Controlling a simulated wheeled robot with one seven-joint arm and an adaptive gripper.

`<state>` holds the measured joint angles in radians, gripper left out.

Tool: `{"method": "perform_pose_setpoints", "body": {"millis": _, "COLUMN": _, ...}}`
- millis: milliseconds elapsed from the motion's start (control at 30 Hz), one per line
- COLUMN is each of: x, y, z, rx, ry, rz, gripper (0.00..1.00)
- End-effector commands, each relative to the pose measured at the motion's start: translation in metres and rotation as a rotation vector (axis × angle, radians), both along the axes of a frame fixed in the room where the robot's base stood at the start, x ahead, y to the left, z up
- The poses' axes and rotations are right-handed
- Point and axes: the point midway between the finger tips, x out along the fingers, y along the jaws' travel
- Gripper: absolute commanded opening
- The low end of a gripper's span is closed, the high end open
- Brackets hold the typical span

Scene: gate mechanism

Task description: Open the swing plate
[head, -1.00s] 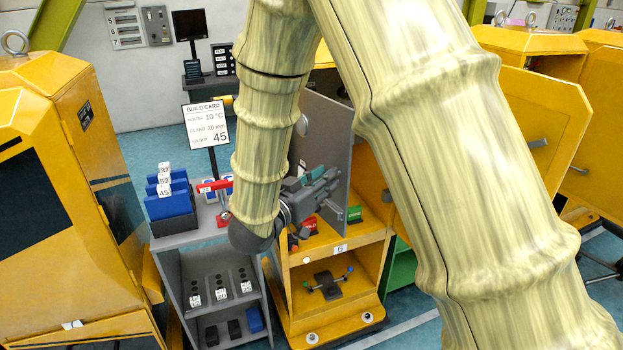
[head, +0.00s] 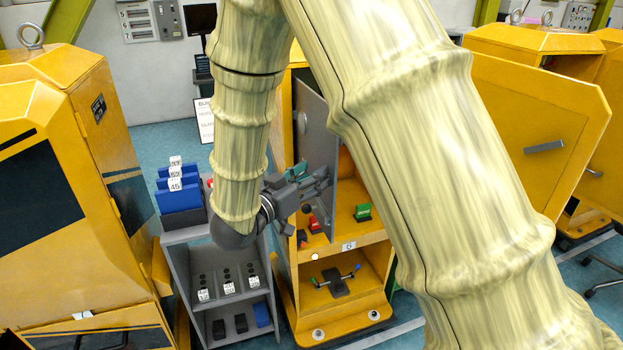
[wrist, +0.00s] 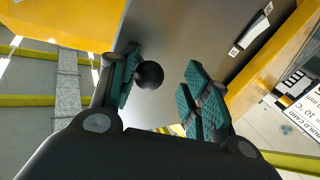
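The swing plate is a grey plate (head: 312,135) standing upright at the front of the middle yellow cabinet, partly hidden by my arm in the head view. In the wrist view the plate (wrist: 190,45) fills the upper middle, with a round black knob (wrist: 149,75) in front of its face. My gripper (wrist: 161,68) is open, its teal-padded fingers on either side of the knob. The knob is nearer the left finger; I cannot tell if they touch. In the head view my gripper (head: 312,178) is at the plate's lower left face.
A grey shelf (head: 190,237) with blue folders (head: 180,193) stands just left of the yellow cabinet (head: 342,308). An open yellow door (head: 535,125) is at right, and a large yellow machine (head: 60,190) at left. A build card (wrist: 302,103) shows at the wrist view's right edge.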

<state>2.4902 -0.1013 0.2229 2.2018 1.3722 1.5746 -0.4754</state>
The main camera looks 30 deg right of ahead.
Motion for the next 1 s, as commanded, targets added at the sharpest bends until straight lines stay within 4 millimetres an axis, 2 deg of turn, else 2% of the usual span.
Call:
{"method": "perform_pose_setpoints", "body": {"millis": 333, "x": -0.002, "y": 0.0, "z": -0.003, "rx": 0.001, "ry": 0.006, "rz": -0.002, "gripper": 0.47}}
{"method": "perform_pose_setpoints", "body": {"millis": 467, "x": -0.005, "y": 0.006, "z": -0.003, "rx": 0.001, "ry": 0.006, "rz": 0.0, "gripper": 0.47}}
{"method": "perform_pose_setpoints", "body": {"millis": 633, "x": -0.014, "y": 0.027, "z": -0.003, "rx": 0.001, "ry": 0.007, "rz": 0.001, "gripper": 0.47}}
{"method": "perform_pose_setpoints", "body": {"millis": 1000, "x": -0.041, "y": 0.086, "z": -0.001, "rx": 0.001, "ry": 0.004, "rz": 0.002, "gripper": 0.47}}
